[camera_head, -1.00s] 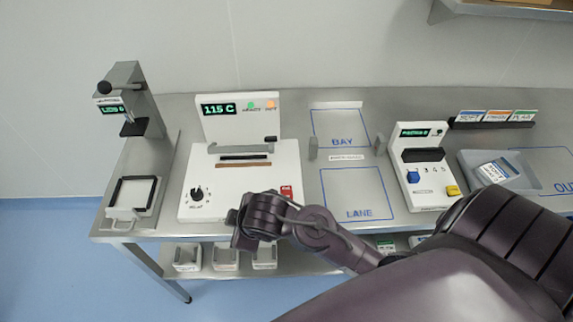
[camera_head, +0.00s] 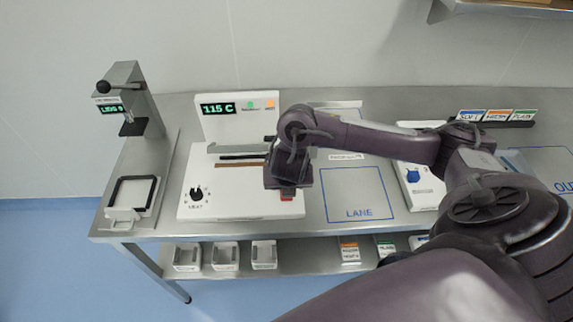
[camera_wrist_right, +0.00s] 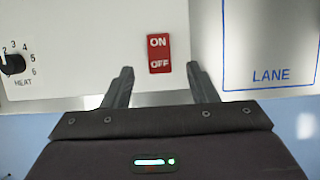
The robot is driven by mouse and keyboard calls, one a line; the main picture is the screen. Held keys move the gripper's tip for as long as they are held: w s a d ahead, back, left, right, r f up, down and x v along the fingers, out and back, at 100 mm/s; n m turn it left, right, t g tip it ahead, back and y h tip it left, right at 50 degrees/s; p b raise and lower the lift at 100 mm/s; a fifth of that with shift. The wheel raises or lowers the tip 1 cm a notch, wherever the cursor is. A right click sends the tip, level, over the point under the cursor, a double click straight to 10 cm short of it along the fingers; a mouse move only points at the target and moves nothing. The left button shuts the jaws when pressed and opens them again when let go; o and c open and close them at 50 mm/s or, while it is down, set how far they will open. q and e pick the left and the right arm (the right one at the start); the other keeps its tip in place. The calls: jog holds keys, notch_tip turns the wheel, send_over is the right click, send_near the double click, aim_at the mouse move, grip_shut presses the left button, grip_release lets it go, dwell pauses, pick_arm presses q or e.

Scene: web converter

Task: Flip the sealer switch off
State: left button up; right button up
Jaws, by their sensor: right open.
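The sealer (camera_head: 228,205) is a white machine on the steel table, with a display reading 115 C. Its red switch (camera_wrist_right: 159,53), marked ON and OFF, sits on the front right of its top face. In the head view the switch (camera_head: 287,194) is mostly hidden by my right gripper (camera_head: 288,188), which points down over it. In the right wrist view my right gripper (camera_wrist_right: 160,82) is open and empty. The switch appears between and beyond its fingertips, not gripped. I cannot tell which way the switch is tilted. My left gripper is out of view.
The heat knob (camera_head: 196,194) is at the sealer's front left. A lever press (camera_head: 130,100) stands at the left. The marked LANE area (camera_head: 352,190) is clear. A white device with a blue knob (camera_head: 413,176) stands right, partly behind my arm.

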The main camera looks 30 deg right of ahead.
jog(key=b+x, duration=0.2)
jog(key=x, duration=0.3)
jog(key=shift+s+a+b, duration=0.1)
jog(key=shift+b, duration=0.2)
jog(key=shift+w+f, duration=0.2)
jog(key=shift+f, duration=0.1)
jog(key=shift+w+d+f, duration=0.15)
jog(key=shift+d+f, duration=0.1)
jog(key=shift+f, duration=0.2)
